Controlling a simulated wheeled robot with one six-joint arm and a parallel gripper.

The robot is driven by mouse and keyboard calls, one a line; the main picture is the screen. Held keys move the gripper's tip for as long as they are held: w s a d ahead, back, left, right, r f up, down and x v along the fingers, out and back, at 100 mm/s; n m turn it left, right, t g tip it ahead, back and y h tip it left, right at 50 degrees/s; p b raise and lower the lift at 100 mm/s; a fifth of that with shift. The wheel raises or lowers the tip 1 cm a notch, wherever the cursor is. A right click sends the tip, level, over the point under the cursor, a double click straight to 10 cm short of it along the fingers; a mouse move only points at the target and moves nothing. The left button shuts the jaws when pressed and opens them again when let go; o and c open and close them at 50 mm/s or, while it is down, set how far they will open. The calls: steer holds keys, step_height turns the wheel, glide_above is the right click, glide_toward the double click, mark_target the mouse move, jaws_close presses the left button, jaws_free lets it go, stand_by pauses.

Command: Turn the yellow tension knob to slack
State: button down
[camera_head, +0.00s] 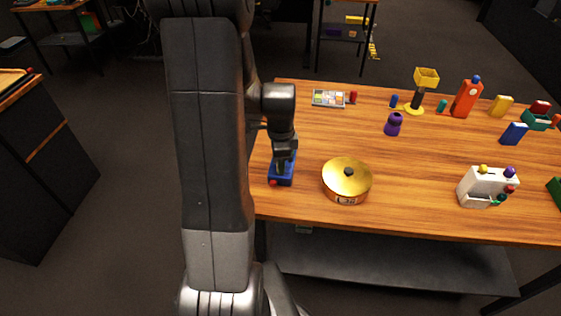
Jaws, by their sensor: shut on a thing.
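My gripper (284,152) points down at the left front of the wooden table. It is shut on a part at the top of a small blue device (282,180), and its fingers and wrist hide what it grips. The device has a red round part (273,183) at its front left. No yellow knob shows on the visible part of this device. A white box (471,190) at the front right carries a small yellow knob (483,169), a purple ball (509,171) and a red part; my gripper is far from it. I cannot tell which knob sets tension.
A gold-lidded round pot (346,181) stands just right of my gripper. A purple figure (393,124), a grey tray (328,99), a red-orange bottle (466,99) and several small blocks stand farther back. The table (415,217) is clear between pot and white box.

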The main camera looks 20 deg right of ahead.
steer(key=c, duration=1.3)
jaws_free()
step_height(320, 180, up, 14)
steer(key=shift+p, duration=0.3)
steer(key=shift+f, duration=0.15)
step_height(320, 180, down, 14)
steer(key=shift+r+b, duration=0.1)
steer(key=shift+b, duration=0.2)
steer(key=shift+r, duration=0.1)
